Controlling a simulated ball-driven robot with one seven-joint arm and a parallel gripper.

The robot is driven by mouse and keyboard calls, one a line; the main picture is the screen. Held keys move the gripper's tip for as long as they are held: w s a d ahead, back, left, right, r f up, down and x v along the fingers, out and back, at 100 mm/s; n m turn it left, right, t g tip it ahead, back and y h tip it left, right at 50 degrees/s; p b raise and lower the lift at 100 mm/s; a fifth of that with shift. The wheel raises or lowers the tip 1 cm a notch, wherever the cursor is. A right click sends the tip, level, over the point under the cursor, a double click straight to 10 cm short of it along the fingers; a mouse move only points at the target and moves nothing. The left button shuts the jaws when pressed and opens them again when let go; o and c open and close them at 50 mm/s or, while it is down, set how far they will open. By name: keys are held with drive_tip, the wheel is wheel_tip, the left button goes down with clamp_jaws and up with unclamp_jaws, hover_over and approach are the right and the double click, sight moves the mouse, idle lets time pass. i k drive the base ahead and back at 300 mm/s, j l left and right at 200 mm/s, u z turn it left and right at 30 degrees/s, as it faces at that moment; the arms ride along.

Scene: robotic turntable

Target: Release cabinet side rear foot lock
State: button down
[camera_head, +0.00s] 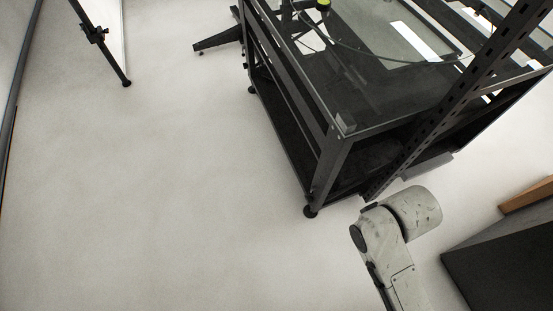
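A dark metal turntable frame with a glass top (345,124) stands at the upper right. A black round foot (310,211) sits on the floor under its near corner. Another dark foot (251,90) shows farther back along its left side. Both are too small to tell whether a lock is set or released, or which one the task names. A dark grey cabinet-like box (505,250) stands at the lower right, cut off by the picture edge. My pale arm rises from the bottom edge, right of the near foot. My gripper is not in view.
A slotted dark post (440,110) slants up on the frame's right side. A wooden edge (530,194) lies behind the dark box. A black stand pole (97,35) is at the upper left. The pale floor (150,200) left of the frame is clear.

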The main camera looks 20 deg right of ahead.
sight(310, 192)
drive_tip(key=i+j, duration=0.3)
drive_tip(key=i+j+z, duration=0.15)
drive_tip(key=j, duration=0.25)
drive_tip(key=i+j, duration=0.4)
drive_tip(key=i+j+z, duration=0.15)
drive_tip(key=j, duration=0.25)
drive_tip(key=i, duration=0.1)
